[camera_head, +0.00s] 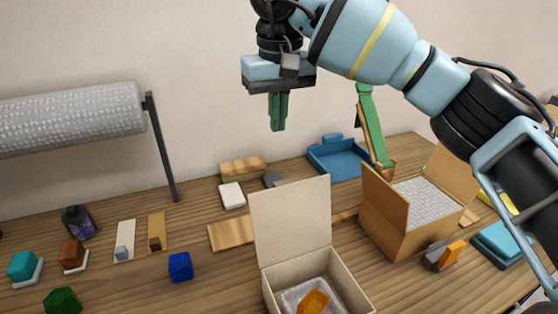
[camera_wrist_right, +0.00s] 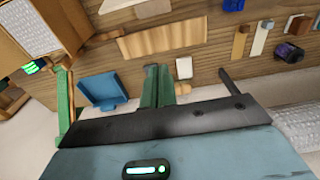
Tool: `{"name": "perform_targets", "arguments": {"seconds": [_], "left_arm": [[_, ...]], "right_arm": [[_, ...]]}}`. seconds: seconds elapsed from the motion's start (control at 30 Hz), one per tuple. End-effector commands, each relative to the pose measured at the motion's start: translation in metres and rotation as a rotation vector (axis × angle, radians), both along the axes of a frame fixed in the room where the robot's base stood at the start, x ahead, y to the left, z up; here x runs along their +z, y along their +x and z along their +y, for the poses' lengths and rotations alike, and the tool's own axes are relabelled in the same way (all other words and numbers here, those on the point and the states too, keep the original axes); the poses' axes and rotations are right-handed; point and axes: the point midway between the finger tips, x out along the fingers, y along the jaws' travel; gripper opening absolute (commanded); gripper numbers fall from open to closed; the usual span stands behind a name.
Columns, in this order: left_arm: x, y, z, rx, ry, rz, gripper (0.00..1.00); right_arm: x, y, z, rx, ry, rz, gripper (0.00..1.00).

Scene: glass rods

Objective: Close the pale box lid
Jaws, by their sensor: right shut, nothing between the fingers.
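The pale box (camera_head: 269,294) stands open at the front middle of the table in the head view, its lower part cut off by the frame. Its pale lid (camera_head: 290,217) stands about upright at the box's back edge. An orange item (camera_head: 313,301) lies inside on grey-white padding. My right gripper (camera_head: 278,128) is shut and empty, pointing down, high above and behind the lid in the picture. Its green fingers also show in the right wrist view (camera_wrist_right: 156,72), apart from any object. My left gripper is not in view.
A brown open box (camera_head: 385,232) with bubble wrap stands to the right. A blue tray (camera_head: 338,163) and a wooden board (camera_head: 231,233) lie behind. A blue block (camera_head: 180,266) lies left of the pale box. A bubble-wrap roll (camera_head: 75,117) hangs at the left.

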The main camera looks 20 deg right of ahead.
Motion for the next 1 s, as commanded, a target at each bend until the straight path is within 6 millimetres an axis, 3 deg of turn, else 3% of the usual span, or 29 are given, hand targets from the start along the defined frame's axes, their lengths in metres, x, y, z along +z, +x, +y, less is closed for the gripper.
{"name": "perform_targets", "arguments": {"seconds": [0.27,0.73,0.8,1.0], "left_arm": [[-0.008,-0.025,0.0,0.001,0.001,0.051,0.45],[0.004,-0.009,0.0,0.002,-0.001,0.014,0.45],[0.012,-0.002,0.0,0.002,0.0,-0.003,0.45],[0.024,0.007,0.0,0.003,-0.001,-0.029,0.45]], "right_arm": [[-0.019,0.001,0.0,0.0,0.001,0.004,0.0],[-0.104,0.007,0.001,0.0,0.002,0.005,0.0],[-0.093,-0.004,0.0,0.001,0.003,-0.005,0.0],[-0.088,-0.024,0.0,0.001,0.003,-0.004,0.0]]}}
